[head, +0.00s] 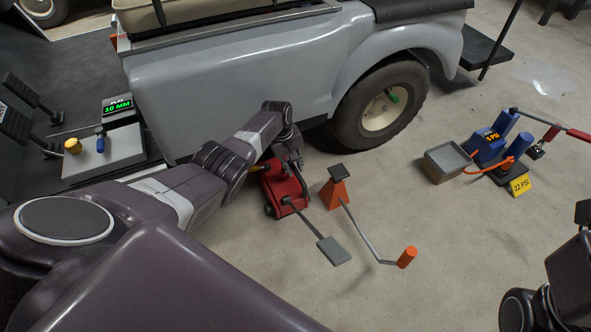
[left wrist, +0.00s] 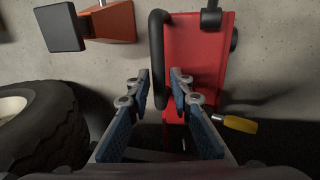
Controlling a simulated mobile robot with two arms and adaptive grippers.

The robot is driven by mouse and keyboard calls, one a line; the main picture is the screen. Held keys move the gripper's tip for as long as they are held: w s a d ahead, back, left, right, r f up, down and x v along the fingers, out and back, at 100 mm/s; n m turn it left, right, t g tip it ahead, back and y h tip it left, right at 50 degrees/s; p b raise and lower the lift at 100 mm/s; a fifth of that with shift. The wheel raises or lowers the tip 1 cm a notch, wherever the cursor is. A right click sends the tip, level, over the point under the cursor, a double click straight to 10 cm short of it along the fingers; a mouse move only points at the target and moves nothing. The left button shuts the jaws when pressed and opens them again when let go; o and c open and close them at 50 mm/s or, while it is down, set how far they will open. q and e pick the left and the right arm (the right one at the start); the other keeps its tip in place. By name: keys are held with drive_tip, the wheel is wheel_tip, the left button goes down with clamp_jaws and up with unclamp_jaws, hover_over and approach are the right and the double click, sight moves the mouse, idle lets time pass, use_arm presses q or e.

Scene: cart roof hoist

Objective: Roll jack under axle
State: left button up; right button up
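The red floor jack (head: 283,188) stands on the concrete beside the grey cart body, near the cart's wheel (head: 383,104). It also shows in the left wrist view (left wrist: 196,60), with a black bar handle (left wrist: 157,55) along its side. My left gripper (head: 292,158) is at the jack. In the left wrist view, its blue-padded fingers (left wrist: 160,85) are apart, with the black bar between them; I cannot tell whether they touch it. The axle is hidden under the cart. My right gripper is only partly seen at the right edge (head: 582,213), and its opening is unclear.
An orange stand (head: 337,190) with a black top is close to the jack's right. Near it lie a grey pedal (head: 333,250) and a crank with an orange grip (head: 406,257). A blue pump (head: 487,147) stands farther right. A console (head: 98,155) displays "10 MM".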

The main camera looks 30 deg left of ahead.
use_arm(q)
drive_tip(key=shift+o, duration=0.7)
drive_tip(key=shift+s+d+f, duration=0.1)
drive_tip(key=shift+d, duration=0.1)
drive_tip(key=shift+r, duration=0.2)
wheel_tip(320, 180, up, 11)
drive_tip(key=s+a, duration=0.1)
drive_tip(key=s, duration=0.1)
drive_tip(key=shift+a+r, duration=0.15)
drive_tip(key=shift+r, duration=0.05)
